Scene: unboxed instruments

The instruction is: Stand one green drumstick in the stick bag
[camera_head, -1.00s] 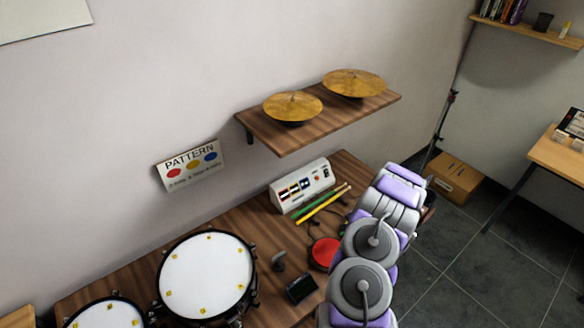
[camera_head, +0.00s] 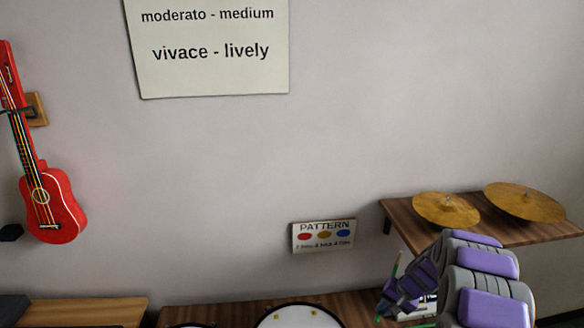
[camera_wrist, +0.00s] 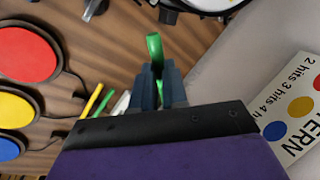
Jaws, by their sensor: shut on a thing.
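My gripper (camera_wrist: 158,92) is shut on a green drumstick (camera_wrist: 154,48), whose end sticks out beyond the fingers in the wrist view. In the head view, a thin green stick (camera_head: 396,265) rises steeply beside my gripper, partly hidden by it. Another green stick (camera_wrist: 105,102) and a yellow stick (camera_wrist: 92,100) show beside the fingers in the wrist view, over the wooden surface. I cannot make out the stick bag in either view.
Red (camera_wrist: 25,55), yellow (camera_wrist: 14,108) and blue (camera_wrist: 8,148) round pads with cables lie on the wooden table. The pattern sign (camera_head: 324,236) is on the wall. A shelf (camera_head: 410,225) with two cymbals (camera_head: 446,209) overhangs at the right. A drum (camera_head: 298,318) stands at the bottom.

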